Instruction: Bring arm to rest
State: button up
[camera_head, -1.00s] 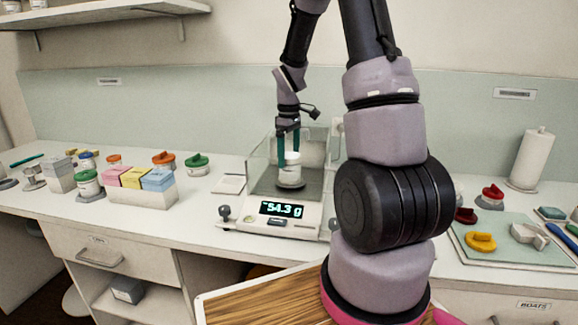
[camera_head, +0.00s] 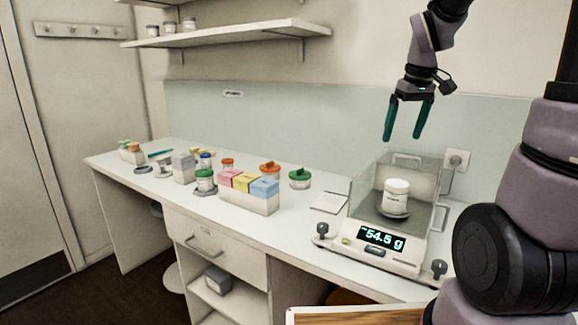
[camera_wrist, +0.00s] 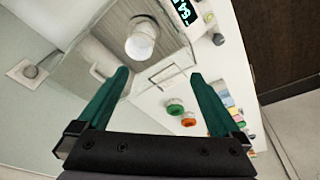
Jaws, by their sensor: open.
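My gripper (camera_head: 404,122) is open and empty, its two green fingers pointing down. It hangs in the air above the digital scale (camera_head: 375,253), apart from everything on the counter. A white jar (camera_head: 396,196) stands upright on the scale's pan inside the clear draft shield (camera_head: 362,185). The scale's display reads about 54.5 g. In the wrist view the open green fingers (camera_wrist: 160,95) frame the scene, and the white jar (camera_wrist: 141,40) shows beyond them at the top.
On the counter (camera_head: 290,240), left of the scale, stand pink, yellow and blue boxes (camera_head: 248,186) and several lidded jars. A flat white pad (camera_head: 329,202) lies beside the scale. A wall shelf (camera_head: 230,36) is at upper left. A wall socket (camera_head: 456,161) is behind the scale.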

jog(key=s+a+r+m+t, duration=0.2)
jog(key=s+r+m, duration=0.1)
jog(key=s, duration=0.4)
jog(key=s+a+r+m+t+y, duration=0.1)
jog(key=s+a+r+m+t, duration=0.1)
jog(key=s+r+m, duration=0.2)
jog(key=s, duration=0.3)
jog(key=shift+s+a+r+y, duration=0.15)
jog(key=shift+s+r+y, duration=0.15)
jog(key=shift+s, duration=0.05)
dwell(1.5)
